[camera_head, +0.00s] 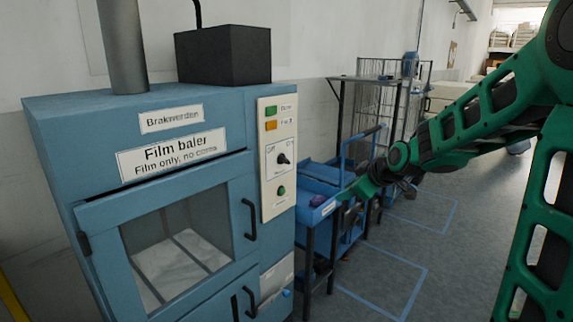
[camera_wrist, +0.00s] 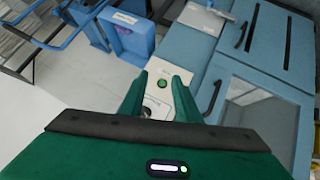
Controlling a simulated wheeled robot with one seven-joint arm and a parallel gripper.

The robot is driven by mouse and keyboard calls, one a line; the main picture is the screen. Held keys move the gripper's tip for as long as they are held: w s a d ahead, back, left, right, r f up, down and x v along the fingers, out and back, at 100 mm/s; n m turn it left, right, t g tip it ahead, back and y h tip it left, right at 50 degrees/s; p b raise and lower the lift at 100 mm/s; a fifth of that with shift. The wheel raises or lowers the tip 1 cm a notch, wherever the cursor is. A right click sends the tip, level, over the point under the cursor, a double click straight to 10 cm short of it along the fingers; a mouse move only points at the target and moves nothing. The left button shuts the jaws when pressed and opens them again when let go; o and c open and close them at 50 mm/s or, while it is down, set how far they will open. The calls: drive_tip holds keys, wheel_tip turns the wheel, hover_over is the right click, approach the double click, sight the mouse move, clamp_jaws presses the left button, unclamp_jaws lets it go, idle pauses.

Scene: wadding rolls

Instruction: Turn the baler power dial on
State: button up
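The blue film baler (camera_head: 60,140) stands at the left in the head view. Its pale control panel (camera_head: 268,200) carries a black power dial (camera_head: 283,159) between the Off label at left and the On label at right. I cannot tell the dial's exact pointing. My gripper (camera_head: 345,208) is to the right of the panel, apart from it. In the wrist view my gripper (camera_wrist: 160,82) is open and empty, its two green fingers spread. The panel (camera_wrist: 188,68) shows beyond and between them, with the green button (camera_wrist: 162,84); the dial is largely hidden lower down.
Two buttons, green (camera_head: 271,111) and orange (camera_head: 271,125), sit above the dial, and a green button (camera_head: 281,191) below it. A black door handle (camera_head: 250,219) juts out left of the panel. A blue cart (camera_head: 318,212) stands right of the baler. Floor at right is open.

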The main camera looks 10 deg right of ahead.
sight(286, 161)
drive_tip(key=w+a+n+t+y, duration=0.1)
drive_tip(key=w+a+n, duration=0.1)
drive_tip(key=w+a, duration=0.2)
drive_tip(key=w+a+r+n+t+y, duration=0.1)
drive_tip(key=w+a, duration=0.3)
drive_tip(key=w, duration=0.7)
drive_tip(key=w+a+n+t+y, duration=0.1)
drive_tip(key=w+a, duration=0.3)
drive_tip(key=w, duration=0.4)
drive_tip(key=shift+r+n+t, duration=0.35)
drive_tip(key=shift+n+t, duration=0.35)
drive_tip(key=shift+n, duration=0.1)
drive_tip(key=shift+d, duration=0.1)
clamp_jaws()
drive_tip(key=shift+a, duration=0.25)
drive_tip(key=shift+d, duration=0.15)
